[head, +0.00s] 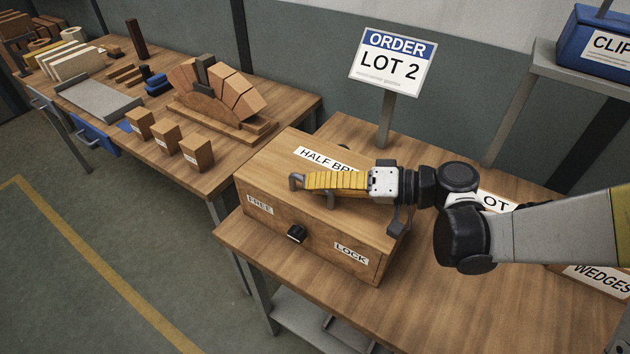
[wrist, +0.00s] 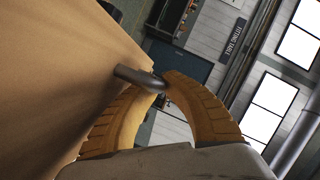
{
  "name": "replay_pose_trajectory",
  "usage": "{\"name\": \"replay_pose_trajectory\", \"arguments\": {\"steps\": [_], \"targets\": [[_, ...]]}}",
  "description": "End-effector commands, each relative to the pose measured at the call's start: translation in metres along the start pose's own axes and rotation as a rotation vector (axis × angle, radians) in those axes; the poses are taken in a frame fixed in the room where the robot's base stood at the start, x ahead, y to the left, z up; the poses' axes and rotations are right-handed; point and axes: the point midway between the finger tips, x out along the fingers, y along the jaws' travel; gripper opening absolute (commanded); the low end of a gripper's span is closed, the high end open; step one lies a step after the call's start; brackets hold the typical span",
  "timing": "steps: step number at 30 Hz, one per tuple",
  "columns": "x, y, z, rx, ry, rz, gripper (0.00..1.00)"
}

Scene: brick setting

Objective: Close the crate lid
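The wooden crate (head: 335,253) stands on the near table. Its lid (head: 285,152), labelled "HALF BRI…", appears to lie flat across the top; I cannot tell whether a thin gap remains. A grey bar handle (head: 297,182) stands up from the lid and also shows in the wrist view (wrist: 138,77). My gripper (head: 308,181) reaches in from the right, low over the lid. In the wrist view its yellow fingers (wrist: 160,88) close around the end of the handle bar. A black latch knob (head: 296,234) sits on the crate front between the "FREE" and "LOCK" labels.
An "ORDER LOT 2" sign (head: 391,65) stands behind the crate. A labelled "WEDGES" box (head: 600,281) lies at the right, under my arm. A second table holds a brick arch (head: 215,90) and several blocks. The table front right of the crate is bare.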

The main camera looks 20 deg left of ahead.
Motion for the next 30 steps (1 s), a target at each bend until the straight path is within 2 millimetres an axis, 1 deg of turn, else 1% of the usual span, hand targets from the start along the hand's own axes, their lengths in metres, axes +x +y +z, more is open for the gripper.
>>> {"name": "replay_pose_trajectory", "arguments": {"steps": [1,3,5,6,7,17,20,23,30], "targets": [[0.001,0.002,0.006,-0.002,-0.013,0.005,0.0],[0.001,0.002,0.006,-0.001,-0.014,0.005,0.0],[0.001,0.002,0.006,-0.001,-0.014,0.005,0.2],[0.001,0.002,0.006,-0.001,-0.013,0.006,0.32],[0.001,0.002,0.005,-0.001,-0.012,0.005,0.34],[0.0,0.002,0.003,0.0,-0.007,0.004,0.34],[-0.006,0.002,0.003,0.001,-0.006,0.005,0.34],[-0.022,0.002,0.002,0.002,-0.004,0.006,0.34],[-0.077,0.002,0.002,0.001,-0.004,0.006,0.34]]}}
